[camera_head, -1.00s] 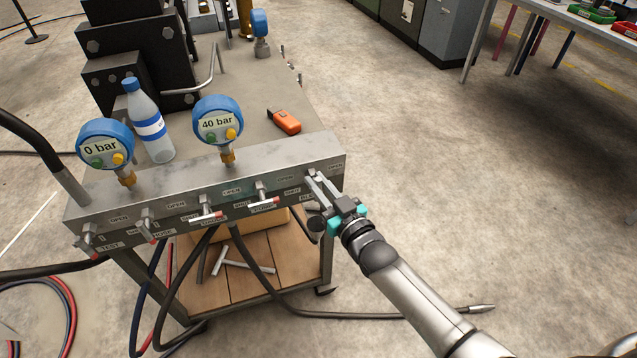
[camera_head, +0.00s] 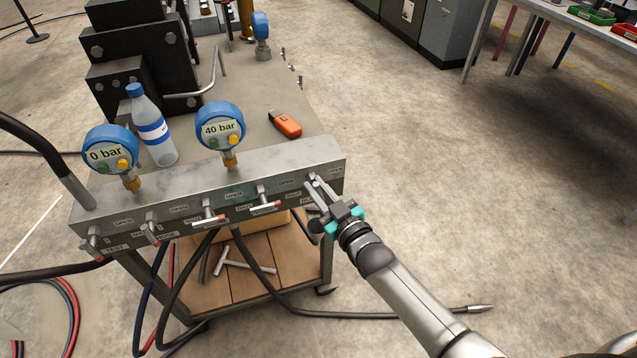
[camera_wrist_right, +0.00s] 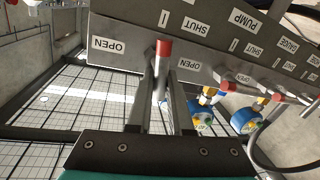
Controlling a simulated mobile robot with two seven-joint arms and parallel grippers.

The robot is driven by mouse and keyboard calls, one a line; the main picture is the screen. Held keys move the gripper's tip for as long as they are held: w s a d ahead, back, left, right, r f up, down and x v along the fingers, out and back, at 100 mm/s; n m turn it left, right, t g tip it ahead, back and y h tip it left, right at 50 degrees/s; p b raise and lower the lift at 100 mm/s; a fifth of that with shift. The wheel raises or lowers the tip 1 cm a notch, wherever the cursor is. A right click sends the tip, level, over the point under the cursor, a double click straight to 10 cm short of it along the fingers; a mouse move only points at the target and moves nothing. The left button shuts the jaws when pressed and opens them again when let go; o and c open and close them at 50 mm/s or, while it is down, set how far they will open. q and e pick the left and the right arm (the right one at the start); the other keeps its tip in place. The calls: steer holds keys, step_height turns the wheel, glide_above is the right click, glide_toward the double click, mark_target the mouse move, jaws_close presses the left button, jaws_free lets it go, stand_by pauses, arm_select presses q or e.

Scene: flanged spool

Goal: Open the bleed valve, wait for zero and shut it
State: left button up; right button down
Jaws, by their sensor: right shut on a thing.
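The grey valve block (camera_head: 290,160) runs along the front of the trolley with several T-handled valves. My right gripper (camera_head: 316,186) is at its right end, shut on the bleed valve handle. In the right wrist view this red-tipped handle (camera_wrist_right: 162,50) sits between the fingers (camera_wrist_right: 162,85), with an OPEN label on either side. The left gauge (camera_head: 110,150) reads 0 bar and the right gauge (camera_head: 219,127) reads 40 bar. My left gripper is not in view.
A water bottle (camera_head: 153,128) and an orange device (camera_head: 285,123) stand and lie on the trolley top. Other valve handles (camera_head: 265,207) project from the block's front. Hoses (camera_head: 250,262) hang below.

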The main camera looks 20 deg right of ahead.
steer(key=shift+a+r+n+p, duration=0.15)
steer(key=shift+n+p, duration=0.4)
steer(key=shift+n, duration=0.25)
steer(key=shift+a+n+g+h+p, duration=0.15)
steer(key=shift+n+g+h+p, duration=0.4)
steer(key=shift+n, duration=0.65)
steer(key=shift+a+f+n+p, duration=0.15)
steer(key=shift+f+n+p, duration=0.2)
steer(key=shift+n, duration=0.75)
steer(key=shift+a+f+n+h, duration=0.15)
steer(key=shift+n+h, duration=0.3)
steer(key=shift+n, duration=0.75)
steer(key=c, duration=0.8)
jaws_free()
steer(key=shift+c, duration=0.2)
steer(key=shift+s, duration=0.1)
steer(key=s+d+r+p, duration=0.2)
steer(key=s, duration=1.2)
steer(key=shift+s+r+p, duration=0.3)
steer(key=shift+s+p, duration=0.05)
